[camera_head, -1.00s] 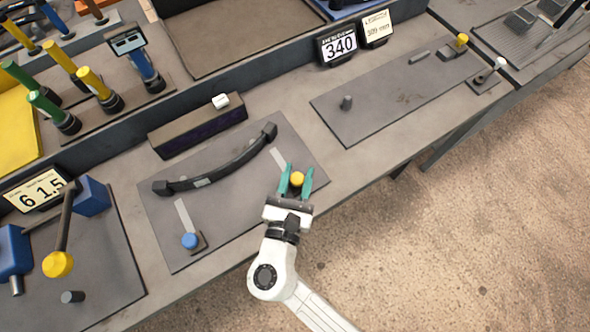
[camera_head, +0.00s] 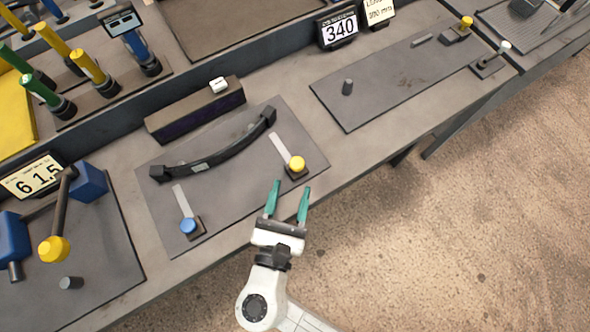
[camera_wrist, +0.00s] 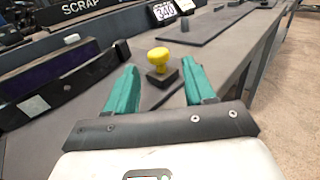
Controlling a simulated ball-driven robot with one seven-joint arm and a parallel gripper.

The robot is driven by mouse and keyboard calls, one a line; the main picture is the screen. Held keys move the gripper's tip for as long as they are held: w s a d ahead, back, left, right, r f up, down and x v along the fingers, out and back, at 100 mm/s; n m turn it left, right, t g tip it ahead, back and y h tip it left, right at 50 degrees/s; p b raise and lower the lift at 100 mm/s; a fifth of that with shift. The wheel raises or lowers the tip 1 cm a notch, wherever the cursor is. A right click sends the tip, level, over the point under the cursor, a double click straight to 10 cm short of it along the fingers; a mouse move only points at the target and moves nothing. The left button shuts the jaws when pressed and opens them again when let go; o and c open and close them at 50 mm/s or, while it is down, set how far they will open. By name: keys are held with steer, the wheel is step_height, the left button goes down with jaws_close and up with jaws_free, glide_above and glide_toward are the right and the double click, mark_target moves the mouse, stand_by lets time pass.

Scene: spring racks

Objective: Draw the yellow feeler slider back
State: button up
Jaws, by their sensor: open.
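The yellow feeler slider (camera_head: 297,163) is a round yellow knob on a dark block at the front end of a light slot, on the right of a grey plate (camera_head: 235,205). In the wrist view its knob (camera_wrist: 158,56) shows beyond and between my fingertips. My gripper (camera_head: 288,188) is open and empty, with teal fingers, just in front of the slider and apart from it. A blue knob slider (camera_head: 188,226) stands on the same plate's left. A black curved leaf spring (camera_head: 220,150) lies across the plate behind both sliders.
A dark box with a white button (camera_head: 218,85) stands behind the plate. At left is a station with a yellow-knobbed lever (camera_head: 53,249). At right is another plate (camera_head: 385,90) with a peg. Open floor (camera_head: 450,230) lies in front of the bench.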

steer(key=shift+s+a, duration=0.2)
steer(key=shift+s, duration=0.7)
steer(key=shift+s+a, duration=0.15)
steer(key=shift+s, duration=0.75)
